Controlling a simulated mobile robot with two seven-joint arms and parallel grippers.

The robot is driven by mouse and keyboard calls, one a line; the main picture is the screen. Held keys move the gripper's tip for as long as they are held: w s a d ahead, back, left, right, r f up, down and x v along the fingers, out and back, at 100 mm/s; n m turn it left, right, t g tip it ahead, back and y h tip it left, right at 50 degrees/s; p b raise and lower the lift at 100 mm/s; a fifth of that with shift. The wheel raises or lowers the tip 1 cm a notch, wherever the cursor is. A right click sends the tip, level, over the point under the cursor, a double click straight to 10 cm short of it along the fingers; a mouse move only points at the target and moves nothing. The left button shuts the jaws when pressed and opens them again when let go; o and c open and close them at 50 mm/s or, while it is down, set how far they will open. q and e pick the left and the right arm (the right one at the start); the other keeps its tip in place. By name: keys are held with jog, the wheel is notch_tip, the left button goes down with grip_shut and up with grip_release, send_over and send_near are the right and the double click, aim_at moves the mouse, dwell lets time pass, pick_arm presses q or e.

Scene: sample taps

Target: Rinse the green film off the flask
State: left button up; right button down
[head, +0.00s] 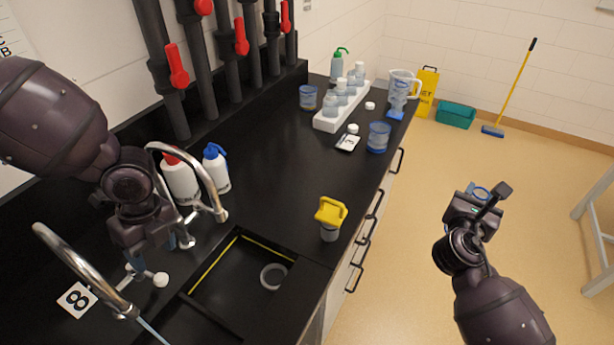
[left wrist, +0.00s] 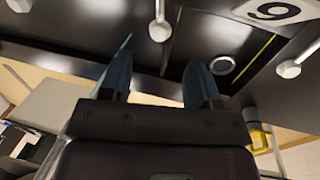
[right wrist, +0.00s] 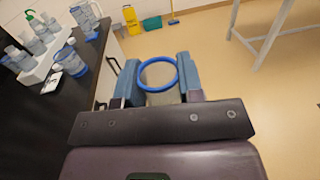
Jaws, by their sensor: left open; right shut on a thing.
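My right gripper (head: 478,197) is shut on a clear vessel with a blue rim (right wrist: 158,73), which I take for the flask, held out over the floor right of the bench. Its blue rim also shows in the head view (head: 482,191); no green film can be made out. My left gripper (left wrist: 157,78) is open and empty, close to a white tap knob (left wrist: 160,31).
The black sink (head: 225,285) has a pale ring (head: 273,276) in it. A yellow-topped jar (head: 330,216) stands by the bench's front edge. Wash bottles (head: 216,168) stand behind another tap (head: 188,150). Beakers and a white bottle rack (head: 330,121) are farther back.

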aim_at(160, 275)
pick_arm(q)
jog(key=f, duration=0.5)
jog(key=s+f, duration=0.1)
jog(key=f, duration=0.1)
jog(key=shift+s+a+f, duration=0.1)
jog(key=shift+a+f, duration=0.05)
jog(key=shift+a, duration=0.25)
grip_shut()
